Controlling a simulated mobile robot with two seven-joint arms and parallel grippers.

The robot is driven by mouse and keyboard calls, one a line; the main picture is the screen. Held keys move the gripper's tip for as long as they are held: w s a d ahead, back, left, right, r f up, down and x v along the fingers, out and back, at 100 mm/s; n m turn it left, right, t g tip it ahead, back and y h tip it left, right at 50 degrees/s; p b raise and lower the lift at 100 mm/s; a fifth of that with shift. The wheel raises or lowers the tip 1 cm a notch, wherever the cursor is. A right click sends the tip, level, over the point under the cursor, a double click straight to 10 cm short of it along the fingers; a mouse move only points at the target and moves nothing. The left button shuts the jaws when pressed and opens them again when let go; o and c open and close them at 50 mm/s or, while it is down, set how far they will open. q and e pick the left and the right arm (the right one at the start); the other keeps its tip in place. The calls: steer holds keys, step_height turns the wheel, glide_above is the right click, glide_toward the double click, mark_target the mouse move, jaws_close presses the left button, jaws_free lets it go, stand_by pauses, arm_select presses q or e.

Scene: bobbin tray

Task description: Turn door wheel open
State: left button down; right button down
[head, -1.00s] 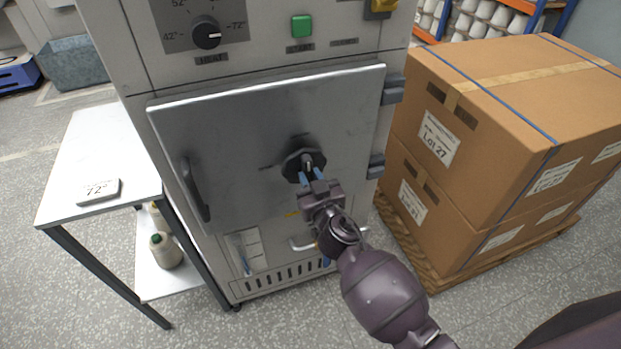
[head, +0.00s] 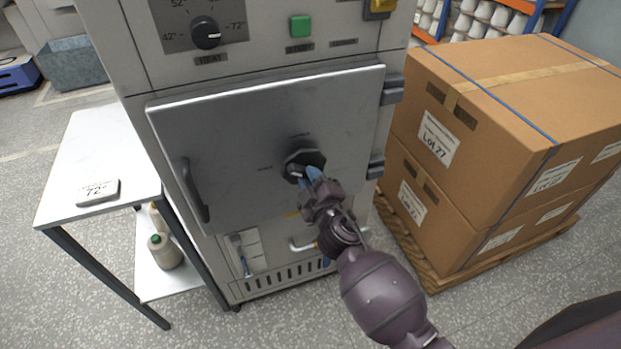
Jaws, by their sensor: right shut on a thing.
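The door wheel (head: 306,156) is a dark, many-sided knob on the front of the grey cabinet door (head: 235,125). Its raised grip bar now lies toward the wheel's left side, with one small label to the left and one above. My right gripper (head: 305,175) comes up from below and is shut on the wheel, its blue fingertips at the lower part of the knob and partly hiding it. The door looks closed against the cabinet. My left gripper is out of view.
The door has a bar handle (head: 194,190) on its left and hinges (head: 392,89) on its right. A white side table (head: 95,150) stands left. Stacked cartons (head: 480,120) on a pallet stand close on the right. A heat dial (head: 206,33) and green button (head: 301,26) sit above.

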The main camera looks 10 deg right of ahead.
steer(key=shift+n+p, duration=0.3)
steer(key=shift+n, duration=3.3)
steer(key=c, duration=1)
jaws_free()
steer(key=shift+o, duration=0.2)
steer(key=s+d, duration=0.1)
steer(key=s, duration=0.9)
steer(key=shift+s, duration=0.35)
steer(key=shift+d, duration=0.1)
